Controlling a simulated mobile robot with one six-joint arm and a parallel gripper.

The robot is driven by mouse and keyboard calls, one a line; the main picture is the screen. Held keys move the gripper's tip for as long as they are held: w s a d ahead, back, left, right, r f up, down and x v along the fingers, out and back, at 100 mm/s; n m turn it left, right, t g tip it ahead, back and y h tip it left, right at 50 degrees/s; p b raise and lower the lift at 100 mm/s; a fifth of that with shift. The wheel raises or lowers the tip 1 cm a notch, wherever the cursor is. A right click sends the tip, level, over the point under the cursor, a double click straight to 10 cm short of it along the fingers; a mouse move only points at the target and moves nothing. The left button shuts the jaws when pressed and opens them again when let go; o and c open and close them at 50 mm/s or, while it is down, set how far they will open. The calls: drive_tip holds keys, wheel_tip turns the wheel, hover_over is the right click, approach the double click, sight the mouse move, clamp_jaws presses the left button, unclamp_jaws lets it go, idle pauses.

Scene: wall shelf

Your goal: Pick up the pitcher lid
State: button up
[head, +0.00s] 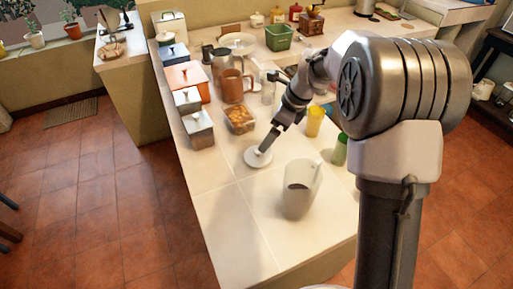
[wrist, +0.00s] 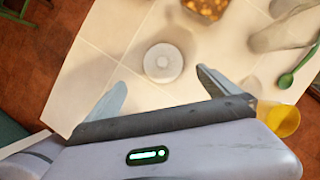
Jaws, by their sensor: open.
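The pitcher lid, a white disc with a round knob, lies flat on the pale tiled counter in the head view (head: 251,160). It also shows in the wrist view (wrist: 163,63), just beyond the fingertips and roughly centred between them. My gripper (wrist: 161,76) is open and empty, its two fingers spread wider than the lid's knob. In the head view my gripper (head: 264,148) is close above the lid; I cannot tell the exact gap. The white pitcher (head: 299,192) stands upright and open-topped on the counter, to the right of and nearer than the lid.
A food container (head: 240,120) and a brown mug (head: 233,86) stand behind the lid. A yellow cup (head: 315,121) and a green cup (head: 340,151) stand to the right. Counter left of the pitcher is clear.

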drive_tip(key=b, duration=0.2)
hover_over(263, 157)
wheel_tip(263, 157, down, 7)
drive_tip(key=shift+r, duration=0.2)
drive_tip(key=b+x, duration=0.2)
drive_tip(key=x, duration=0.3)
drive_tip(key=shift+w+f+b, duration=0.1)
drive_tip(key=shift+f+b, duration=0.05)
drive_tip(key=shift+b, duration=0.15)
drive_tip(key=shift+r, duration=0.2)
